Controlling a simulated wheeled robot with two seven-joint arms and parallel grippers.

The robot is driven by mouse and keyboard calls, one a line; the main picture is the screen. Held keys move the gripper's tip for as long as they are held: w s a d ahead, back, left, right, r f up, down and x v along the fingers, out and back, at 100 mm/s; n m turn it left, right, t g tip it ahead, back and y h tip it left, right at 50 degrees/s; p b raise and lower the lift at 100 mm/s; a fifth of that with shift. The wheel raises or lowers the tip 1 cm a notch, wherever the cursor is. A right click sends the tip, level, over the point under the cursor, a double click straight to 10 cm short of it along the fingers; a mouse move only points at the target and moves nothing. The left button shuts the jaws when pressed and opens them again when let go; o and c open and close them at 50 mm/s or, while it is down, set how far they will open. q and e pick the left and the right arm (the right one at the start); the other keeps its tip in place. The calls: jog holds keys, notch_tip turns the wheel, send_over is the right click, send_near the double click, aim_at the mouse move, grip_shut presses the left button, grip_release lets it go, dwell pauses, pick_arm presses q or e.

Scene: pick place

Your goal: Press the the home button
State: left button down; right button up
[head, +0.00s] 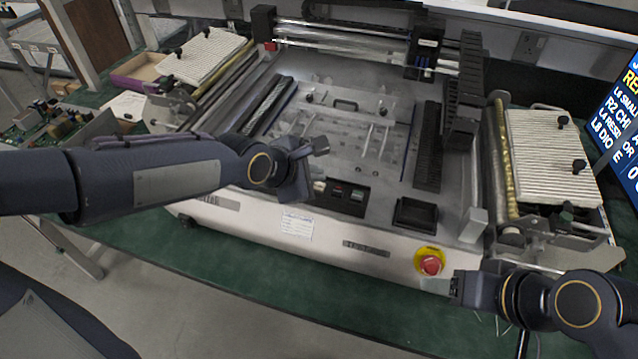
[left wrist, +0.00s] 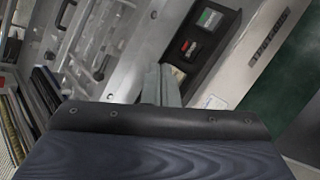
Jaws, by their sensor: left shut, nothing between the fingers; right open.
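A dark button panel (head: 342,194) is set in the front of the machine. No label is readable, so I cannot tell which is home. My left gripper (head: 303,188) is shut and empty at the panel's left end. In the left wrist view its fingertips (left wrist: 162,84) are beside the pale button and partly cover it; contact cannot be told. My right gripper (head: 456,288) is open near the machine's front right.
A red emergency stop (head: 431,264) on a yellow base is on the front face, close to my right gripper. A black tray (head: 415,214) lies right of the panel. The gantry (head: 350,40) spans the back. Green table (head: 330,300) shows in front.

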pick_arm(q)
jog(key=shift+r+p, duration=1.9)
jog(key=shift+r, duration=0.65)
jog(key=shift+f, duration=0.1)
jog(key=s+a+r+m+y, duration=0.1)
jog(key=s+a+m+y, duration=0.1)
jog(key=s+a+m, duration=0.85)
jog(key=s+a+f+m+g, duration=0.1)
jog(key=s+a+f+m, duration=0.2)
jog(key=s+a+m, duration=0.3)
jog(key=s+a, duration=0.3)
jog(key=s, duration=0.3)
jog(key=shift+s, duration=0.35)
